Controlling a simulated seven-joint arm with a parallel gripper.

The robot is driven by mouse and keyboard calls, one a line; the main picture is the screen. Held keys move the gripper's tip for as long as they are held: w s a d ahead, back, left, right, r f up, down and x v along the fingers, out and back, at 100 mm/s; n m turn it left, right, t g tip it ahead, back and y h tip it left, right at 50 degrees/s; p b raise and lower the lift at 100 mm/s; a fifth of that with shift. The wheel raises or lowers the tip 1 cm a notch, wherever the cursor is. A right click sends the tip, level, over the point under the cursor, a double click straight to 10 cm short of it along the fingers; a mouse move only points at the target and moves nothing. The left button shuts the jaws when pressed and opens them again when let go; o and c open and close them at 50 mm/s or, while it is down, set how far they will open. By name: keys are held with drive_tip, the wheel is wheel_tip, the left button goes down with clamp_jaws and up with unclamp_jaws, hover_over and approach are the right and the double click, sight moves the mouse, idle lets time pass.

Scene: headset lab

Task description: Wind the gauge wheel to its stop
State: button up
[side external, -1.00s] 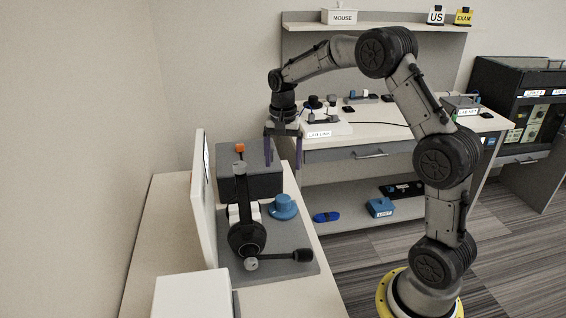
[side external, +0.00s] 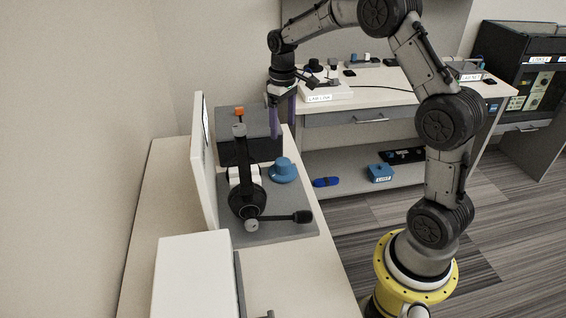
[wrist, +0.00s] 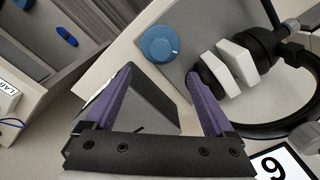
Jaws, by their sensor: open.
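A blue round knob (side external: 284,170), the only wheel-like thing I can pick out as the gauge wheel, stands on a grey board (side external: 290,226) beside the headset. In the wrist view the knob (wrist: 160,43) has a small white mark on its face and lies just beyond my fingertips. My gripper (side external: 281,128) is open, pointing down, with nothing between its purple fingers. In the side view it hangs above and behind the knob, apart from it, by the dark box. The wrist view shows the gripper (wrist: 160,72) wide open. No stop is visible.
A black headset (side external: 246,185) with a boom microphone stands left of the knob. A dark box (side external: 248,148) with an orange-topped part is behind it. An upright white panel (side external: 203,160) stands at left, and a white box (side external: 192,278) is in front.

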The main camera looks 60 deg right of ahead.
sight(283, 161)
wheel_tip(283, 161, down, 14)
drive_tip(key=shift+r+n, duration=0.1)
drive_tip(key=shift+n, duration=1.1)
drive_tip(key=c, duration=1.4)
